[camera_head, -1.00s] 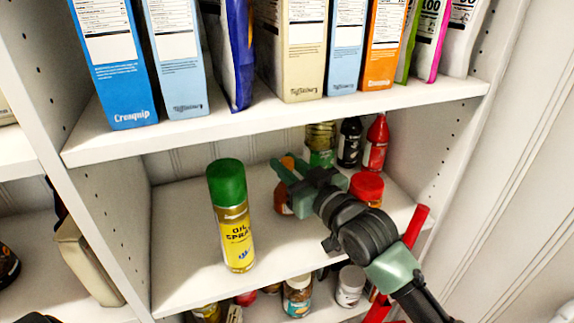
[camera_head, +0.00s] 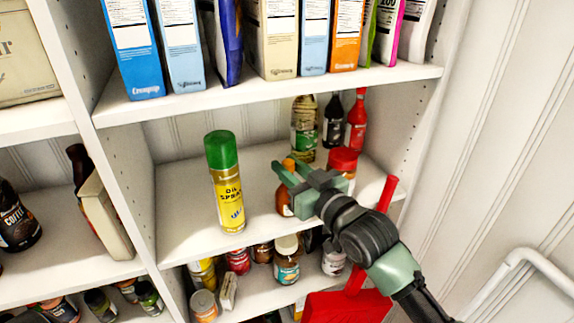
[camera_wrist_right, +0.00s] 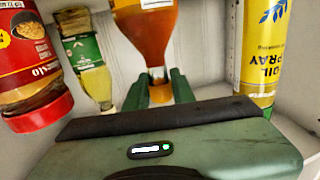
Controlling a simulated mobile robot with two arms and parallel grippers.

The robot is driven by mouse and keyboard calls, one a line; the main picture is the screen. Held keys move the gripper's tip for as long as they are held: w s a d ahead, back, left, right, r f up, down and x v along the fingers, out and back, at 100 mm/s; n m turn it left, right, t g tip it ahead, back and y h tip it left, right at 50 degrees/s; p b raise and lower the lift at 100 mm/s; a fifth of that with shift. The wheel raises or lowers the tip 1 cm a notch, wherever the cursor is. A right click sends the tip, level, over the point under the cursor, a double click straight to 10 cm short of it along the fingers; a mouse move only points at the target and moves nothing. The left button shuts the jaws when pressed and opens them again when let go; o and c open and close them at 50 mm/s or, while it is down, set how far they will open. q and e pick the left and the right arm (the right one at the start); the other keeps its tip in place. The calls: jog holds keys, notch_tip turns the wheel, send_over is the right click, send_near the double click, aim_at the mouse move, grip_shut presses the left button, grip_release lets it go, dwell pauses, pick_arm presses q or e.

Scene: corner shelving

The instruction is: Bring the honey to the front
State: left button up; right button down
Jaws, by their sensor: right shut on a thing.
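The honey (camera_head: 285,204) is an amber bottle with an orange cap, at the middle shelf in the head view. My right gripper (camera_head: 281,181) comes in from the lower right and is shut on its neck. The gripper hides part of the bottle. In the right wrist view the honey (camera_wrist_right: 143,36) appears upside down, its narrow neck between the green fingers (camera_wrist_right: 160,91). I cannot tell whether its base touches the shelf. My left gripper is not in view.
A yellow oil spray can (camera_head: 230,195) with a green cap stands left of the honey. A red-lidded jar (camera_head: 343,160) is close behind my gripper. An oil bottle (camera_head: 304,128), a dark bottle (camera_head: 333,122) and a red bottle (camera_head: 356,122) stand at the back. Boxes fill the shelf above.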

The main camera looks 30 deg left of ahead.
jog(key=shift+s+d, duration=0.1)
jog(key=c, duration=1.1)
grip_release()
jog(key=shift+w+a, duration=0.2)
jog(key=shift+w, duration=0.05)
jog(key=shift+s+d+f+b, duration=0.15)
jog(key=shift+s+d+b, duration=0.15)
jog(key=shift+d, duration=0.1)
jog(key=b+v, duration=0.2)
jog(key=v, duration=0.5)
